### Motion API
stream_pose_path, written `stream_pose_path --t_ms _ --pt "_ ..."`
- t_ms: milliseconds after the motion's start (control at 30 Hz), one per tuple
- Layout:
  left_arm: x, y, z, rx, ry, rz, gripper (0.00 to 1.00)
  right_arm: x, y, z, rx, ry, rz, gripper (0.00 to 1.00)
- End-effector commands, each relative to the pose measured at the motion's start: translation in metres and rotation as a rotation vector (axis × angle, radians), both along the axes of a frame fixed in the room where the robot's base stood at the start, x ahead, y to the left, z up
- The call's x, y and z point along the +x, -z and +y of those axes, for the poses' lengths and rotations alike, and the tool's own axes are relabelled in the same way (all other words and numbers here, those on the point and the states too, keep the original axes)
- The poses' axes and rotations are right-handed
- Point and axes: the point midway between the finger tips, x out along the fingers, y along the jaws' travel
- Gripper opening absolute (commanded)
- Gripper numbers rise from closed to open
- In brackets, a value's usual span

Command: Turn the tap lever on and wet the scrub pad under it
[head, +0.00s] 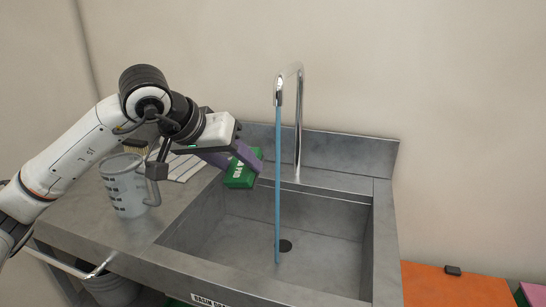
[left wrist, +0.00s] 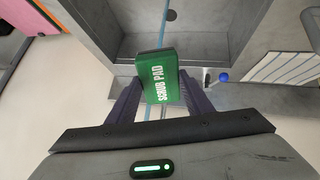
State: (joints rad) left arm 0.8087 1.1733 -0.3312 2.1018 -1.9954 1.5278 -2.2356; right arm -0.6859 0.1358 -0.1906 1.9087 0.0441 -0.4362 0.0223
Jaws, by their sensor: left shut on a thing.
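The green scrub pad (head: 243,168) is held by my left gripper (head: 246,163) over the left side of the sink basin (head: 215,209). In the left wrist view the pad (left wrist: 158,76) sits between the two purple fingers of my left gripper (left wrist: 158,92), its lettering facing the camera. The chrome tap (head: 299,125) arches over the sink. A blue stream of water (head: 278,180) falls from its spout to the basin floor. The pad is to the left of the stream and apart from it in the head view. My right gripper is not in view.
A grey measuring jug (head: 124,190) stands on the counter (head: 84,217) left of the sink, with a brush behind it. A white ribbed mat (head: 184,165) lies behind the jug. An orange surface (head: 450,287) is at the lower right. The basin is empty around the drain (head: 285,246).

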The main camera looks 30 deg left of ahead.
Motion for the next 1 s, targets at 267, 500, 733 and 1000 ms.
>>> stream_pose_path --t_ms 267,500,733,1000 --pt "-0.012 -0.011 0.004 0.002 -0.002 -0.003 0.28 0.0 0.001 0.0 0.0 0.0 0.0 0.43" --pt "-0.03 -0.025 0.009 0.002 -0.002 -0.002 0.28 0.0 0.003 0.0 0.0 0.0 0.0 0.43" --pt "-0.045 -0.038 0.014 0.001 -0.001 -0.002 0.28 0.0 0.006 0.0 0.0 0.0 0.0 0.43" --pt "-0.048 -0.04 0.014 0.0 0.0 0.0 0.28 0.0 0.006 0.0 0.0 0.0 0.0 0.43"
